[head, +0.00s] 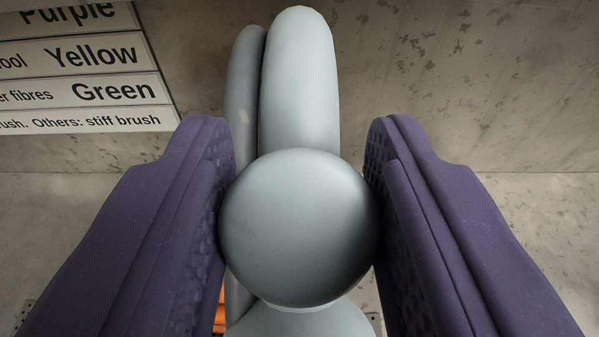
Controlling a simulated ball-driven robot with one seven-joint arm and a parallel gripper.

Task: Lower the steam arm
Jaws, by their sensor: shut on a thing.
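A smooth grey-blue round knob (299,228) fills the middle of the head view. My gripper (299,222) has its two purple padded fingers on the left and right sides of the knob, shut on it. A thick grey-blue rounded bar (298,80) rises behind the knob toward the top of the view. The knob and bar look like parts of the steam arm; how they join is hidden behind the knob. A second, thinner grey bar (243,85) runs close along the left side of the thick bar.
A sign (85,75) with the words Purple, Yellow and Green is on the concrete wall (450,80) at the upper left. A small orange patch (220,312) shows low beside the left finger. The wall area at the upper right is bare.

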